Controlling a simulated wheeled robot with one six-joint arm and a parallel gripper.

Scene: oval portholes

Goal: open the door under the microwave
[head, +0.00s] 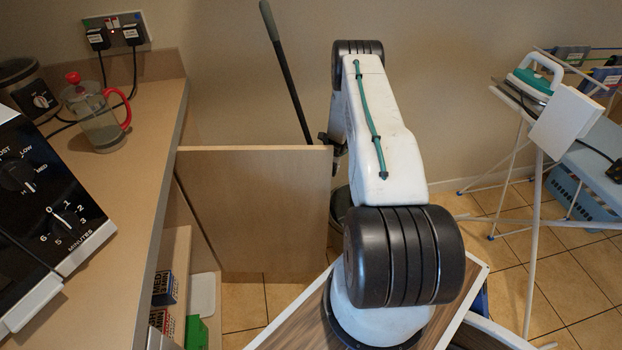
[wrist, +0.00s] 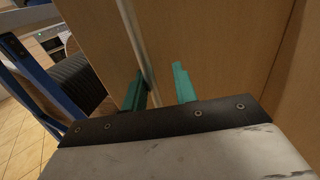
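The microwave (head: 45,205) stands on the counter at the left of the head view. Below the counter, a plain wooden door (head: 250,210) stands swung well out, and the cupboard interior shows beside it. In the wrist view, the door's wood (wrist: 215,45) fills much of the picture. My gripper (wrist: 160,84) has its two teal fingers apart, close to the wood. A pale upright strip runs down between them, nearer the left finger; I cannot tell whether it is an edge or a handle, or whether they touch it. The head view hides the fingers behind the door.
Packets (head: 164,290) sit on the cupboard shelf. A glass jug (head: 95,115) with a red handle stands on the counter. A dark pole (head: 285,70) leans at the wall. An ironing board with an iron (head: 535,75) and a blue basket (head: 590,190) stand right. Tiled floor shows between.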

